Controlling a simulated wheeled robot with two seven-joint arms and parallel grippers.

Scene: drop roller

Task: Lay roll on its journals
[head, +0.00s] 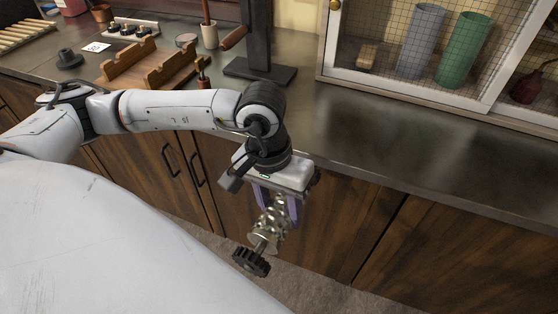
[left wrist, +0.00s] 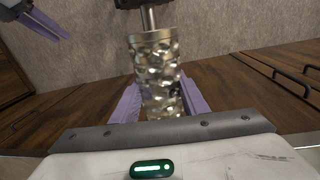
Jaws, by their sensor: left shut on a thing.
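The roll (head: 270,222) is a shiny embossed metal cylinder with a thin shaft and a black toothed gear at its lower end. My left gripper (head: 278,205) is shut on it, with lilac fingers on both sides. The roll hangs tilted in front of the cabinet doors, off the counter's front edge. In the left wrist view the roll (left wrist: 158,75) stands between the fingers, its shaft pointing up the picture. The wooden cradle (head: 150,65), with notched uprights, stands on the counter at the left. My right gripper shows only in the left wrist view (left wrist: 58,32), its jaw gap unclear.
A black stand (head: 259,68) rises from the counter behind my left arm. A glazed, meshed cabinet (head: 400,85) with grey and green cylinders stands at the right. Small pots, tools and a rack fill the back left. The counter's right front (head: 400,145) is clear.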

